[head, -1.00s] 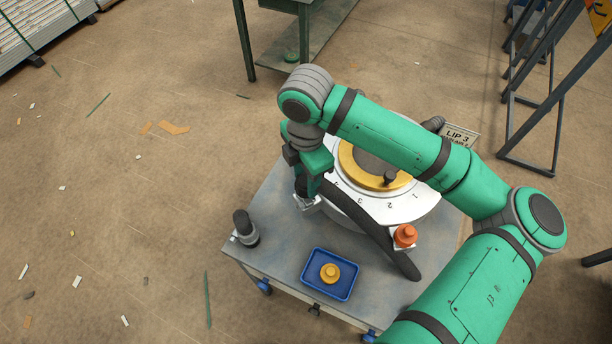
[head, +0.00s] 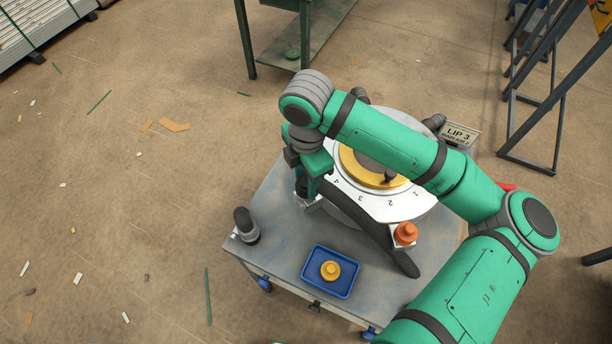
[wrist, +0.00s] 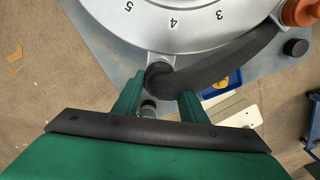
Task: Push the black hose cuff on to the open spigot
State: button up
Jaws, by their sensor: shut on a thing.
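My gripper (wrist: 160,92) is shut on the black hose cuff (wrist: 158,70), with one finger on each side of it. In the head view, my gripper (head: 310,187) is at the left side of the round machine. The black hose (head: 375,230) curves from it along the machine's front to the right; it also shows in the wrist view (wrist: 225,66). A pale bracket (head: 309,204) shows just under the gripper. The open spigot cannot be made out; the cuff and gripper cover that spot, so I cannot tell whether the cuff is around it.
An orange cap (head: 405,233) stands right of the hose. A blue tray (head: 317,287) holds a yellow part (head: 330,271). A black-and-grey elbow fitting (head: 245,226) stands at the table's left corner. The numbered machine rim (head: 395,207) lies close beside my gripper.

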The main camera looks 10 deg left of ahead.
jog(key=shift+f, duration=0.25)
jog(key=o, duration=1.1)
jog(key=shift+r, duration=0.1)
notch_tip(320, 180, up, 11)
jog(key=shift+f, duration=0.2)
